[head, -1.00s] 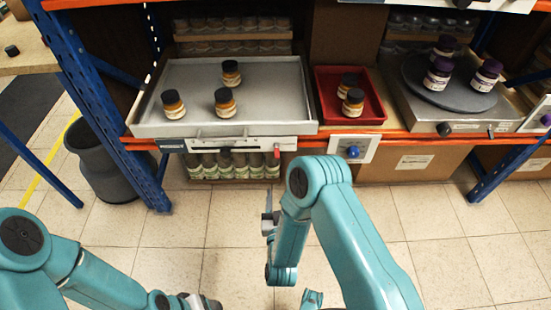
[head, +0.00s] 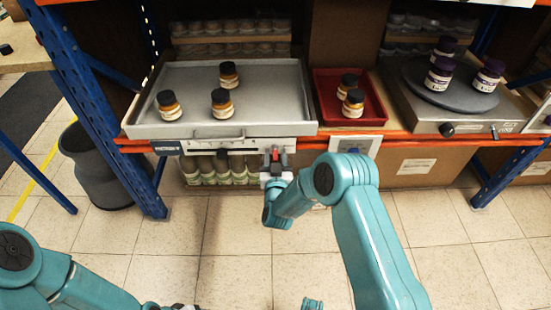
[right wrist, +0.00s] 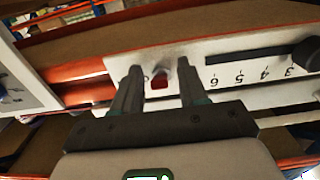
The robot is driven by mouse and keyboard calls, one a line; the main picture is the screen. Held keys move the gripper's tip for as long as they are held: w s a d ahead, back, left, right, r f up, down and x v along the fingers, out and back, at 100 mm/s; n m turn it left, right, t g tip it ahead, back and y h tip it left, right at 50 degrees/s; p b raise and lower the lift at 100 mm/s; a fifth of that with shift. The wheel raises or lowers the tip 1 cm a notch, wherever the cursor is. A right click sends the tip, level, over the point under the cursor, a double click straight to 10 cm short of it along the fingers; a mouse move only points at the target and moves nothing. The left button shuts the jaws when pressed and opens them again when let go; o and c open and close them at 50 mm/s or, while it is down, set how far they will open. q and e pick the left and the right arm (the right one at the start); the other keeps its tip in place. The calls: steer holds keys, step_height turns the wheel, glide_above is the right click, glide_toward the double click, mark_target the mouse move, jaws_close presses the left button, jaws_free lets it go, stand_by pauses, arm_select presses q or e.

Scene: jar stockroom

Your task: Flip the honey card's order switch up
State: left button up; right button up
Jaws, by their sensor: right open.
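The honey card (head: 225,144) is a pale strip on the shelf edge below a grey tray of amber jars. In the right wrist view the card (right wrist: 240,55) appears upside down, with a number scale and a dark slider knob. Its order switch (right wrist: 160,75), a small grey lever with a red patch, sits between my right fingertips. My right gripper (head: 275,156) is open at the card's right end; it also shows in the right wrist view (right wrist: 160,70). Contact with the lever cannot be told. My left gripper is barely visible at the bottom edge of the head view.
The grey tray (head: 290,121) holds several amber jars. A red tray (head: 376,119) with two jars stands to its right. A second card (head: 358,144) is below it, partly behind my right arm. Purple-lidded jars stand on a round turntable (head: 415,87). Green-labelled jars (head: 225,168) sit below.

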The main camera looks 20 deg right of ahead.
mark_target(275, 150)
jaws_close()
steer(key=shift+r, duration=0.1)
steer(key=shift+r+g+p, duration=0.25)
steer(key=shift+g+p, duration=0.15)
steer(key=shift+p, duration=0.35)
steer(key=r+g+y+p, duration=0.1)
steer(key=g+p, duration=0.1)
steer(key=p, duration=0.2)
steer(key=shift+s+r+g, duration=0.1)
steer(key=shift+g, duration=0.3)
steer(key=g+p, duration=0.1)
steer(key=p, duration=0.2)
steer(key=r+g+y+p, duration=0.1)
steer(key=g+p, duration=0.1)
steer(key=p, duration=0.2)
steer(key=g+p, duration=0.2)
steer(key=p, duration=0.1)
steer(key=shift+r+y+p, duration=0.15)
steer(key=shift+y+p, duration=0.15)
steer(key=shift+p, duration=0.1)
steer(key=shift+w+g+p, duration=0.25)
steer(key=shift+g+p, duration=0.25)
steer(key=shift+p, duration=0.2)
